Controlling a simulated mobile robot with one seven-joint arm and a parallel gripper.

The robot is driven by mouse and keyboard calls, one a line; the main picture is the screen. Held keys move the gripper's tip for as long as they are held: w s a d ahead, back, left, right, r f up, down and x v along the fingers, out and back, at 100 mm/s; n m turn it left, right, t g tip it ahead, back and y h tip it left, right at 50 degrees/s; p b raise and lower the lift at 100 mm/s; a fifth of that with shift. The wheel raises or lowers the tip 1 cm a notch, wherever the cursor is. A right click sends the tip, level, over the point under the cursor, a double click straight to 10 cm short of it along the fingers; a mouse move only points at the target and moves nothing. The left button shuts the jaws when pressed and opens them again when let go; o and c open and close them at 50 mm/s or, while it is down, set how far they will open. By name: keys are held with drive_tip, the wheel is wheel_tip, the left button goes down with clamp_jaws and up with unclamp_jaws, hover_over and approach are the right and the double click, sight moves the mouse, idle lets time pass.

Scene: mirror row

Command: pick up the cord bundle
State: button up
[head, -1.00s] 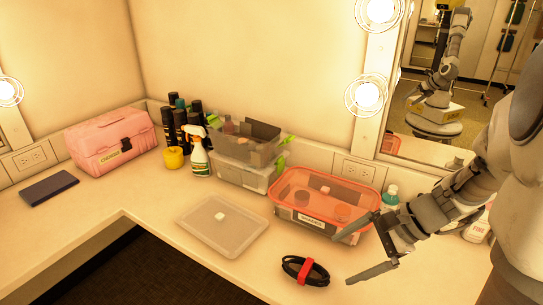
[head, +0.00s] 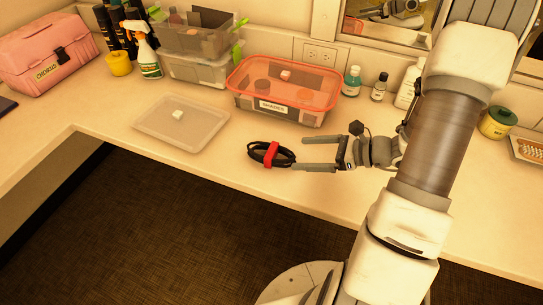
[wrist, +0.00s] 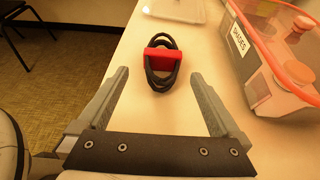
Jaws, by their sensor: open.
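The cord bundle (head: 264,158) is a black coil with a red band around its middle, lying on the counter near the front edge. It also shows in the wrist view (wrist: 151,77), ahead of the fingertips and roughly between their lines. My gripper (head: 304,154) is open and empty, just right of the bundle in the head view, with its fingers pointing at it. In the wrist view both fingers (wrist: 157,82) are spread wide, and the bundle's near end lies around the fingertip line. I cannot tell whether any finger touches it.
A clear bin labelled SHADES with an orange lid (head: 283,88) stands behind the bundle, close to the right finger in the wrist view. A flat translucent lid (head: 182,122) lies to the left. Small bottles (head: 351,82) stand at the back right. The counter's front edge is close.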

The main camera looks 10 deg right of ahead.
sight(275, 151)
drive_tip(key=x, duration=0.4)
drive_tip(key=shift+w+a+f+b, duration=0.1)
drive_tip(key=shift+a+f+b, duration=0.05)
drive_tip(key=shift+a+b, duration=0.15)
drive_tip(key=shift+w+r+b+x, duration=0.15)
drive_tip(key=shift+b+x, duration=0.15)
drive_tip(key=shift+x, duration=1.15)
drive_tip(key=shift+w+r+b+x, duration=0.1)
drive_tip(key=shift+w+b+x, duration=0.15)
drive_tip(key=shift+x, duration=1.25)
drive_tip(key=shift+s+d, duration=0.1)
drive_tip(key=shift+d, duration=0.05)
drive_tip(key=shift+c, duration=0.3)
drive_tip(key=c, duration=1.4)
